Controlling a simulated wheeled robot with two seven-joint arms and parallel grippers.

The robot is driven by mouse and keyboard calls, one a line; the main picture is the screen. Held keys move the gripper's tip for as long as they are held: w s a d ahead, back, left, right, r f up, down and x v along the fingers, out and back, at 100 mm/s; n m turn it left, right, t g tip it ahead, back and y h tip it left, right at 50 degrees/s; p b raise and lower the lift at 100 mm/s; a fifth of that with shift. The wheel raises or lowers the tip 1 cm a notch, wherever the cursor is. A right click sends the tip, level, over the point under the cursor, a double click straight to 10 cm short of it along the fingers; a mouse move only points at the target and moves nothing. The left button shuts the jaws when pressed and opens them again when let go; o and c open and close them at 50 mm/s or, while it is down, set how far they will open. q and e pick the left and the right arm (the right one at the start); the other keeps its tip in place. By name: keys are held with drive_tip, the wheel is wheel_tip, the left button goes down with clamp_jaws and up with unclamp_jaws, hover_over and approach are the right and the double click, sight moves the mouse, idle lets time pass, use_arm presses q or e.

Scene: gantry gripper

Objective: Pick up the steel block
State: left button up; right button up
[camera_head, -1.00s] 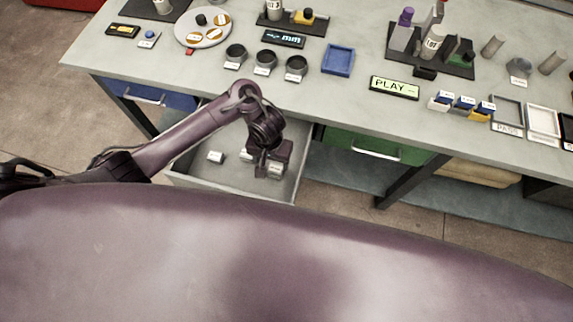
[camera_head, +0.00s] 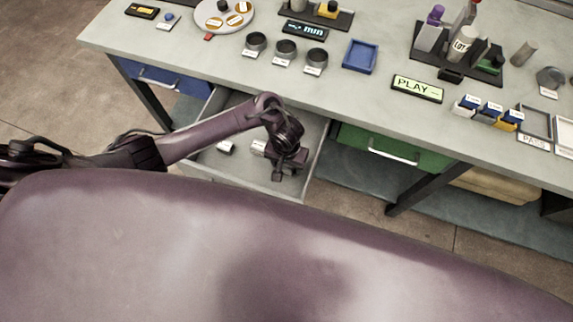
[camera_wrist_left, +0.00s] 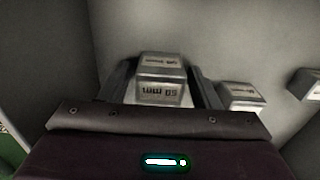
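Several steel-grey blocks with printed labels lie in the open drawer. A second block (camera_wrist_left: 240,95) is just right of the right finger, and a third block (camera_wrist_left: 305,85) is farther right. In the head view my left gripper (camera_head: 283,170) is down inside the drawer and hides the block there. Two blocks (camera_head: 226,147) (camera_head: 258,147) show to its left. My right gripper is not in view.
The grey drawer (camera_head: 312,180) has walls close around the gripper. A shut green drawer (camera_head: 390,148) is to the right.

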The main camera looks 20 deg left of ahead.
use_arm(q)
drive_tip(key=c, duration=1)
drive_tip(key=shift+c, duration=0.5)
drive_tip(key=shift+r, duration=0.15)
